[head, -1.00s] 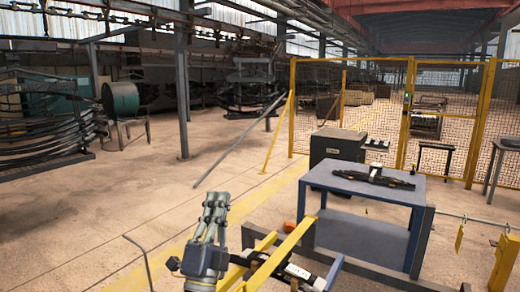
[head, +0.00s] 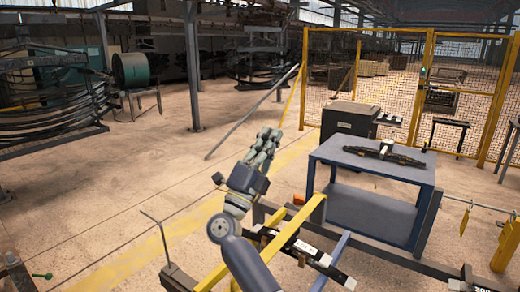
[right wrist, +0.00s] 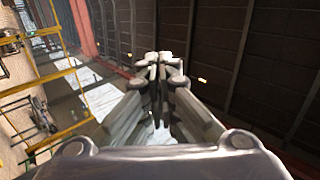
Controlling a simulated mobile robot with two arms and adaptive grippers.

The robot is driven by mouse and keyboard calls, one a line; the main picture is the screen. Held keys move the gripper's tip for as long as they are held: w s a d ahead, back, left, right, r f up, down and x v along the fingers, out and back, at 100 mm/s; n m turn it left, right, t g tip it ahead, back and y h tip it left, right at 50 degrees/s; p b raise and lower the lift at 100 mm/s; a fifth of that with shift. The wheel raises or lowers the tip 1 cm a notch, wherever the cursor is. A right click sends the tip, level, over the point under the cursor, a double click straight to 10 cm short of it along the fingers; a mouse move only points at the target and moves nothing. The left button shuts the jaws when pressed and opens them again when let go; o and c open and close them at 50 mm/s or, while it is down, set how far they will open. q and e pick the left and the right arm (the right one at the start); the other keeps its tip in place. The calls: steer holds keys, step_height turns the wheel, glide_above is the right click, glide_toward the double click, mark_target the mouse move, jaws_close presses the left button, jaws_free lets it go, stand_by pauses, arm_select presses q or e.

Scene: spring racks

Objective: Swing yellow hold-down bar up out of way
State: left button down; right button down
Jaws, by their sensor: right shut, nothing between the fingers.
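The yellow hold-down bar (head: 293,229) slants across the rack at the lower middle of the head view. Its near end reaches toward the bottom edge, and its lower part is partly hidden by my right arm. My right gripper (head: 270,135) is up above and left of the bar, apart from it in the picture, with its fingers pointing up and away. The fingers are shut and empty. In the right wrist view the fingertips (right wrist: 157,60) meet against the roof, and the bar is not clear there. My left gripper is not in view.
A black strip with white labels (head: 302,246) lies across the rack beside the bar. A blue table (head: 330,160) with a dark spring assembly (head: 384,151) stands behind it to the right. A bent grey rod (head: 160,240) rises at left. Open floor lies left of the gripper.

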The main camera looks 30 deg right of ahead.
steer(key=shift+x, duration=0.9)
stand_by(1.0)
